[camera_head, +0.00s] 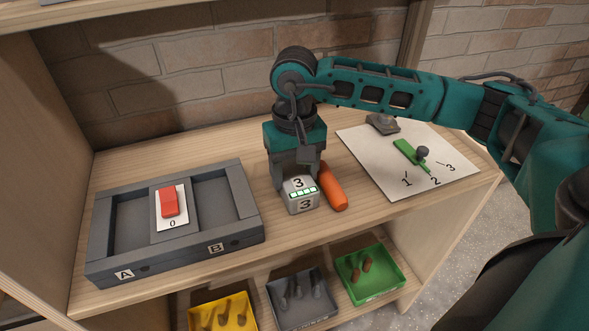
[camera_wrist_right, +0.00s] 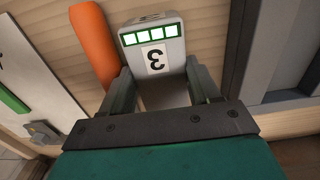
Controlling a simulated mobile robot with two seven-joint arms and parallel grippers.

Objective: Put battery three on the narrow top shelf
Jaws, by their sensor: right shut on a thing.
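Battery three (camera_head: 303,201) is a light grey block with the number 3 and a strip of green bars. It stands on the wooden shelf, or just above it; I cannot tell which. My right gripper (camera_head: 298,178) comes down from above and is shut on it. In the right wrist view battery three (camera_wrist_right: 153,48) sits between the two fingers of my right gripper (camera_wrist_right: 165,92). An orange cylinder (camera_head: 332,188) lies close beside the battery on its right. My left gripper is not in view. The narrow top shelf cannot be made out for certain; a board edge (camera_head: 75,12) shows at the top left.
A dark grey tray (camera_head: 250,213) marked A and B holds a red switch (camera_head: 169,201) on a card marked 0. A white sheet (camera_head: 450,180) with a green pointer (camera_head: 408,151) lies right. Yellow (camera_head: 194,322), grey (camera_head: 275,312) and green (camera_head: 398,272) bins stand below. A brick wall (camera_head: 215,75) is behind.

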